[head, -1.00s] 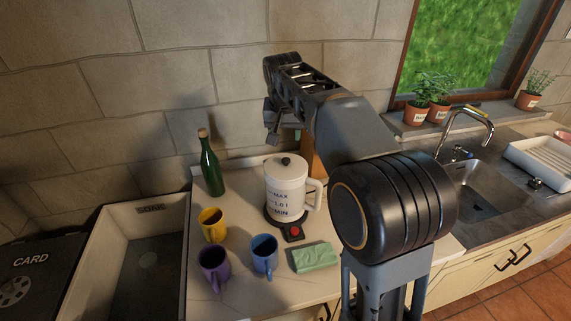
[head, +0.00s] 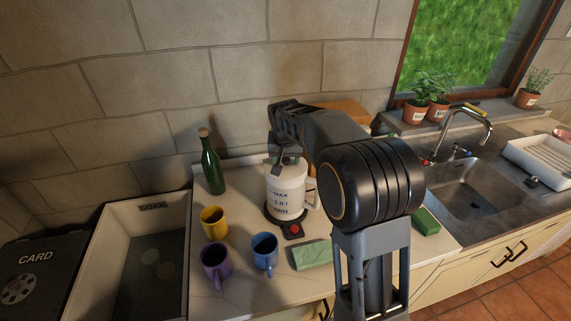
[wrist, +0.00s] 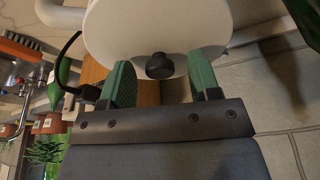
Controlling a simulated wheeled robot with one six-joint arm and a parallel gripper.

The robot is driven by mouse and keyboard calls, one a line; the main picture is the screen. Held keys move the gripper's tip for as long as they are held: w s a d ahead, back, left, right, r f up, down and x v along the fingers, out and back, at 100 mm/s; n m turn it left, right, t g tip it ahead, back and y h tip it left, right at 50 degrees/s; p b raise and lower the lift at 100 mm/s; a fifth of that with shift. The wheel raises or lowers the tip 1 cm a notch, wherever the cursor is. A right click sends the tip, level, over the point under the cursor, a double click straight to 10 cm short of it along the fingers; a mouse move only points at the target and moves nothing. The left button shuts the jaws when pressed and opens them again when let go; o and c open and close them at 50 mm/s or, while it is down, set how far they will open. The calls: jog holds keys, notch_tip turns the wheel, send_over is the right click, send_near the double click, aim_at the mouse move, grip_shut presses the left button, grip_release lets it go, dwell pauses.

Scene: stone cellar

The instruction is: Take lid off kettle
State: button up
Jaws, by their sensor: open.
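The white kettle (head: 287,195) stands on its dark base on the counter, with its handle at the right. Its lid (wrist: 150,32) shows in the wrist view as a white disc with a black knob (wrist: 160,66). My gripper (wrist: 158,78) is open, its two green fingers on either side of the knob and apart from it. In the head view my gripper (head: 283,160) is right over the kettle's top and hides the lid and knob.
A green bottle (head: 211,165) stands left of the kettle. A stone basin (head: 103,285) is at the left, a sink (head: 474,190) at the right.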

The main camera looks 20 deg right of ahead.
jog(key=shift+f, duration=0.15)
jog(key=c, duration=1)
